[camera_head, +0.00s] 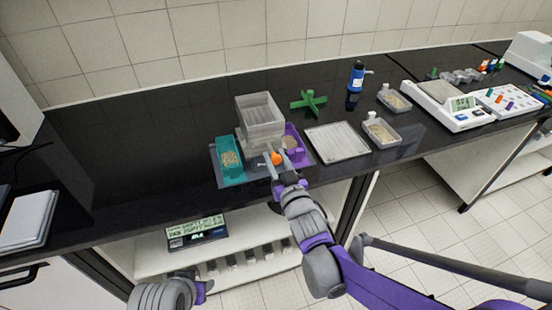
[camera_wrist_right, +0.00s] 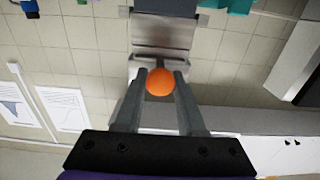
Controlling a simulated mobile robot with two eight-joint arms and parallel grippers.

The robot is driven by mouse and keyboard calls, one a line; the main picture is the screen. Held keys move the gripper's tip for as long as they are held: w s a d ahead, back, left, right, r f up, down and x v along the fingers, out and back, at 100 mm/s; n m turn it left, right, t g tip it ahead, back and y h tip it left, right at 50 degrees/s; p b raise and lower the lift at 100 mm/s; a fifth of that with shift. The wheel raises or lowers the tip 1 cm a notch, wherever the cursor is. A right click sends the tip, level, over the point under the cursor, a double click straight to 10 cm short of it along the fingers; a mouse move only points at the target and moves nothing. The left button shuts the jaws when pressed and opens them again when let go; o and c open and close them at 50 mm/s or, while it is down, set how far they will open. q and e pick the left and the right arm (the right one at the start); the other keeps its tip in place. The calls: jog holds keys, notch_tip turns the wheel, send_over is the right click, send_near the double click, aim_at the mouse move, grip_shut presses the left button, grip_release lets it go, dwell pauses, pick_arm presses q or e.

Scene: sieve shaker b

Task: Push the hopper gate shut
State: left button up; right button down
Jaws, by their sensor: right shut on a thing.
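The hopper (camera_head: 259,115) is a clear, boxy container standing on the dark bench. A teal tray (camera_head: 230,170) with grainy material sits at its left and a purple tray (camera_head: 294,157) at its right. An orange ball knob (camera_head: 277,159) shows low at the hopper's front. My right gripper (camera_head: 273,164) is at the knob. In the right wrist view the orange knob (camera_wrist_right: 160,82) is between the two fingertips, with a grey metal plate (camera_wrist_right: 163,38) behind it. How far the gate is open cannot be told. My left arm shows at the bottom; its gripper fingers are not clearly visible.
A flat pale tray (camera_head: 337,142) lies right of the hopper. A green cross-shaped piece (camera_head: 308,102) and a blue bottle (camera_head: 357,76) stand behind. Small grey trays (camera_head: 381,133) and a scale (camera_head: 446,105) are further right. The bench left of the hopper is clear.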

dwell(0.5)
jog(key=shift+x, duration=1.3)
jog(key=shift+r, duration=0.1)
jog(key=c, duration=0.8)
grip_release()
jog(key=shift+o, duration=1.4)
jog(key=shift+w, duration=0.1)
jog(key=b+v, duration=0.1)
jog(key=v, duration=1)
